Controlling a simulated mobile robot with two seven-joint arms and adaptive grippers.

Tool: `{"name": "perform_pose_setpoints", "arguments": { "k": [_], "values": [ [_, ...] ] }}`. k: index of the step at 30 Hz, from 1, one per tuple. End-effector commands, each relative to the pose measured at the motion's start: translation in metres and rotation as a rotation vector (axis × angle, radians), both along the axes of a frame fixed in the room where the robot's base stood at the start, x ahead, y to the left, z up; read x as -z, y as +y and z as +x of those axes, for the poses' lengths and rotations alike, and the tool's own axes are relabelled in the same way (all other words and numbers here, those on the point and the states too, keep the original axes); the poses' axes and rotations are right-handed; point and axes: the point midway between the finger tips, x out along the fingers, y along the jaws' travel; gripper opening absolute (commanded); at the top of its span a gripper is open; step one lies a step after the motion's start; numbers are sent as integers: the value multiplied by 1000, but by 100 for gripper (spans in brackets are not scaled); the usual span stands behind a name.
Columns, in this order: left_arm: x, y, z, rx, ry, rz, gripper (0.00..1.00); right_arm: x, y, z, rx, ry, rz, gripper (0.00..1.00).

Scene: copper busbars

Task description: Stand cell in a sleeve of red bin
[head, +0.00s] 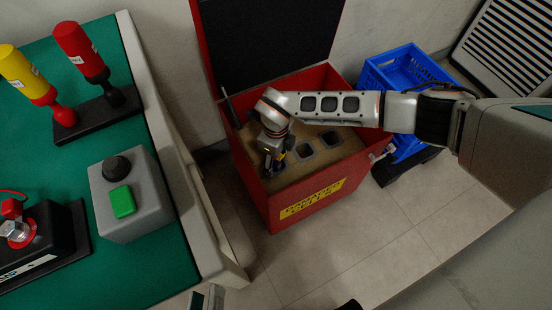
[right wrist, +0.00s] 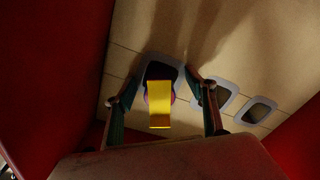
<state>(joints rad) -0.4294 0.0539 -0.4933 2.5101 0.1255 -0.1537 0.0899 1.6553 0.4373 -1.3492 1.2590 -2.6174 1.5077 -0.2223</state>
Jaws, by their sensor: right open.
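The red bin (head: 262,205) stands open, with a sandy fill holding a row of grey-rimmed sleeves. Two sleeves (head: 304,151) (head: 331,138) look empty in the head view. My right gripper (head: 272,172) points down inside the bin over the sleeve at the row's left end. In the right wrist view the cell (right wrist: 159,104) shows as a yellow strip with a purple edge, at the mouth of that sleeve (right wrist: 178,69). The open fingers are on either side of it with gaps. The cell's lower part is hidden. What seems to be my left gripper (head: 206,298) barely shows at the bottom edge.
The bin's dark lid (head: 265,40) is raised behind it. A blue crate (head: 405,70) stands to the right. A green-topped bench (head: 140,265) at left carries a grey button box (head: 143,215) and red and yellow handled tools (head: 80,50). The bin walls are close to my right gripper.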

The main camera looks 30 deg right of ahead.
Motion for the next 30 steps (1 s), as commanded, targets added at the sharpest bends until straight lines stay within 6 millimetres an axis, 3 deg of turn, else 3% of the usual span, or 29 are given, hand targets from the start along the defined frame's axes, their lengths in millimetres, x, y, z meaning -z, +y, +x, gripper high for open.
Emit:
{"name": "perform_pose_setpoints", "arguments": {
  "k": [1,3,4,17,30],
  "values": [
    [0,0,0,0,0,0,26,0,0,0,0,0,0,56],
    [0,0,0,2,0,0,26,0,0,0,0,0,0,74],
    [0,0,-1,3,0,1,26,0,0,0,0,0,0,75],
    [1,0,-2,7,2,3,26,-8,0,1,0,-1,0,75],
    [0,0,-1,7,0,2,26,-89,-1,2,-1,-5,0,75]
  ]
}}
